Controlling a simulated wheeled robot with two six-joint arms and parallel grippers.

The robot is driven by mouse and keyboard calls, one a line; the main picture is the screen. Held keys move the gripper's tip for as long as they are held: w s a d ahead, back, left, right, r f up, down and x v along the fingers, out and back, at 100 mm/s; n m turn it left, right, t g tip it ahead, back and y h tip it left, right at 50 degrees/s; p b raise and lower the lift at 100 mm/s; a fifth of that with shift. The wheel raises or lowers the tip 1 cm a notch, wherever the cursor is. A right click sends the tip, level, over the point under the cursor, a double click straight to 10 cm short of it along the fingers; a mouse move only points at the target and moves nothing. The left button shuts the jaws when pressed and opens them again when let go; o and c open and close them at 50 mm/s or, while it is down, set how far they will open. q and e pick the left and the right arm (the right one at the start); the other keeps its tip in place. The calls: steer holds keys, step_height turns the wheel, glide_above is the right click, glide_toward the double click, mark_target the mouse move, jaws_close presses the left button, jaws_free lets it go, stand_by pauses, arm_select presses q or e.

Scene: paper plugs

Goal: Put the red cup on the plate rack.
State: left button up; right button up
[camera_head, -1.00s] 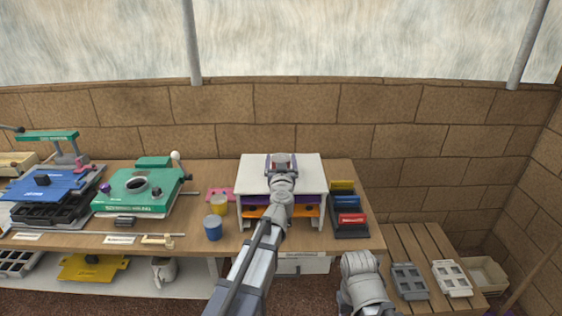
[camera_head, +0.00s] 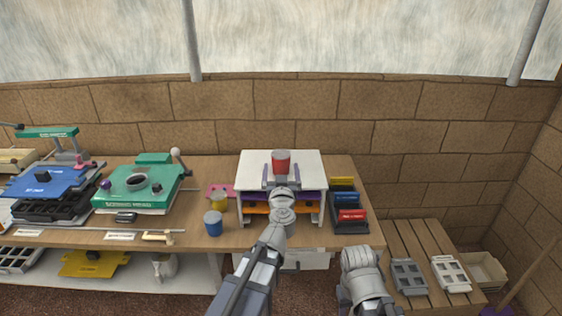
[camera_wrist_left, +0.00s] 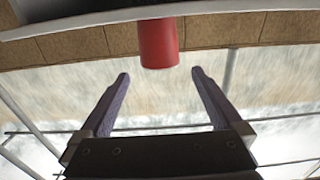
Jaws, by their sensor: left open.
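The red cup (camera_head: 281,161) stands upright on the white top of the plate rack (camera_head: 247,172), near its middle. My left gripper (camera_head: 282,174) is open, on the near side of the cup, with its purple fingers pointing at it. In the left wrist view the cup (camera_wrist_left: 158,43) lies beyond the fingertips of the left gripper (camera_wrist_left: 160,74), with a gap, and nothing is between the fingers. My right arm shows at the lower right of the head view, but its gripper cannot be seen.
A blue cup (camera_head: 213,223) and a yellow cup (camera_head: 219,202) stand left of the rack. A dark holder (camera_head: 350,228) with coloured blocks is at its right. A green press (camera_head: 135,190) stands further left. The brick wall (camera_head: 300,130) is behind.

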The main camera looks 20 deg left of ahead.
arm_select(q)
steer(key=v, duration=0.3)
steer(key=shift+s+d, duration=0.1)
steer(key=shift+s, duration=0.2)
